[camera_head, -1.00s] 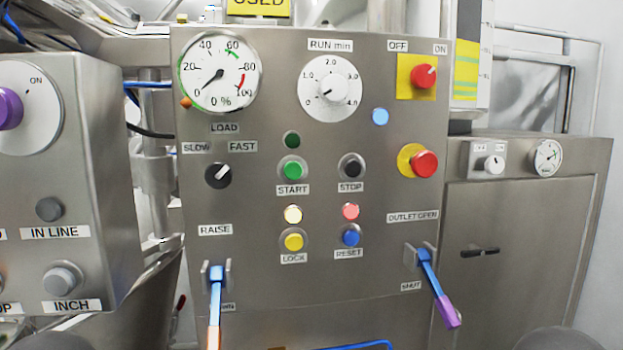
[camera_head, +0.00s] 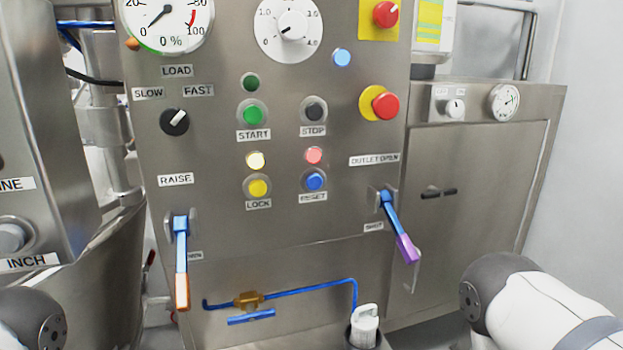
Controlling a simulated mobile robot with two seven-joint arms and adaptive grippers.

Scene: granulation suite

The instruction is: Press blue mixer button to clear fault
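The blue mixer button (camera_head: 315,181) is on the steel control panel (camera_head: 270,220), above its RESET label (camera_head: 312,197). A red-pink lamp (camera_head: 314,155) glows just above it. The yellow LOCK button (camera_head: 258,188) is to its left, and the black STOP button (camera_head: 314,110) is higher up. Nothing touches the blue button. Neither gripper is in view. Only dark joints and a white link of my arms show at the lower left and lower right, well below and apart from the button.
A blue-orange RAISE lever (camera_head: 181,262) and a blue-purple outlet lever (camera_head: 397,228) stick out from the panel on either side. A blue pipe with a brass valve (camera_head: 248,299) and a white-handled item (camera_head: 365,326) are below. The space before the buttons is clear.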

